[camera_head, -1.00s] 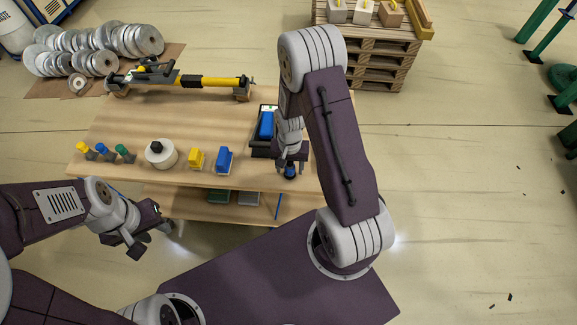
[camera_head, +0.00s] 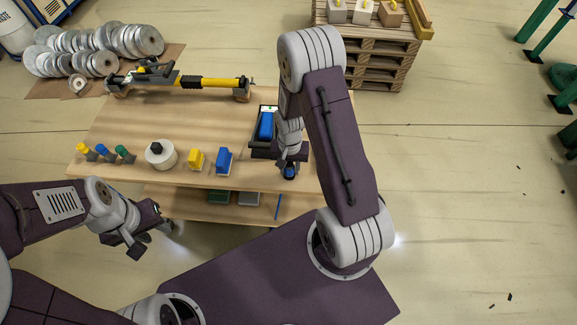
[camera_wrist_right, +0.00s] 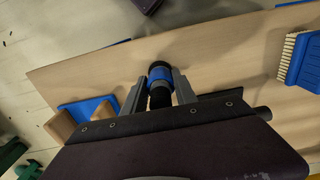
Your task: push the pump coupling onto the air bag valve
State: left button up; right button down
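My right gripper (camera_head: 290,165) is over the near right part of the workbench. In the right wrist view its two fingers (camera_wrist_right: 160,92) stand on either side of the pump coupling (camera_wrist_right: 160,74), a short black cylinder with a blue band, and appear closed on it. The coupling's blue shows dimly under the gripper in the head view (camera_head: 289,172). I cannot make out the air bag valve in either view; the arm and gripper cover part of that area. My left gripper (camera_head: 150,240) is open and empty, off the bench's near left edge.
The bench (camera_head: 130,125) holds a black tray with a blue item (camera_head: 266,125), a blue brush (camera_head: 224,160), a yellow block (camera_head: 196,159), a white round container (camera_head: 161,155) and a yellow-black tool (camera_head: 205,82). A blue piece with wooden blocks (camera_wrist_right: 88,112) lies beside the right gripper.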

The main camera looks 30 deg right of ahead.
aim_at(289, 163)
jog(key=c, duration=1.9)
grip_release()
grip_shut()
jog(key=shift+a+r, duration=0.1)
jog(key=shift+r, duration=0.15)
jog(key=shift+r+p, duration=0.1)
jog(key=shift+p, duration=0.25)
jog(key=shift+r+p, duration=1)
jog(key=shift+r, duration=0.15)
jog(key=shift+r, duration=0.1)
notch_tip(289, 163, up, 6)
jog(key=p, duration=0.6)
jog(key=shift+r, duration=0.2)
jog(key=shift+f, duration=0.15)
